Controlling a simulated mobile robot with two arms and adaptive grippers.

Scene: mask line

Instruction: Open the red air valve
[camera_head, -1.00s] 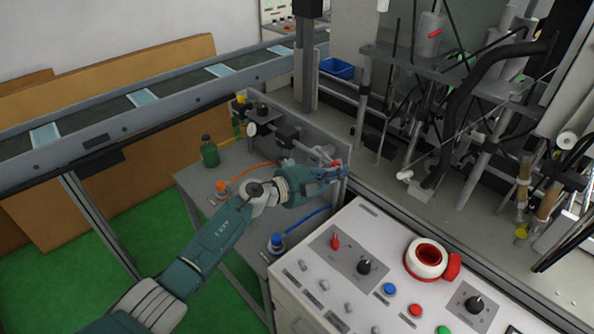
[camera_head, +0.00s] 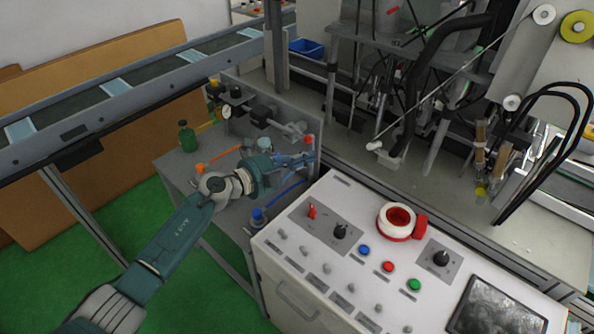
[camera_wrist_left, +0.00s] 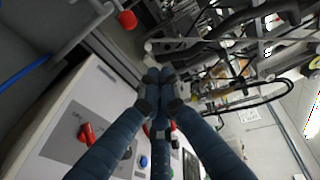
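A small red valve knob (camera_head: 309,140) sits at the right end of the air-line assembly on the grey upright panel. It also shows in the left wrist view as a red cap (camera_wrist_left: 127,19) at the top, ahead of the fingers and to the left. My left gripper (camera_head: 308,160) is just below the knob in the head view, apart from it. In the left wrist view its two dark fingers (camera_wrist_left: 160,77) meet at the tips with nothing seen between them. My right gripper is in neither view.
The white control panel (camera_head: 340,262) has a red switch (camera_head: 312,211), coloured buttons and a red-and-white tape roll (camera_head: 397,219). A green bottle (camera_head: 188,138), orange hose and blue hose (camera_head: 285,192) are near my arm. A conveyor (camera_head: 150,92) runs behind.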

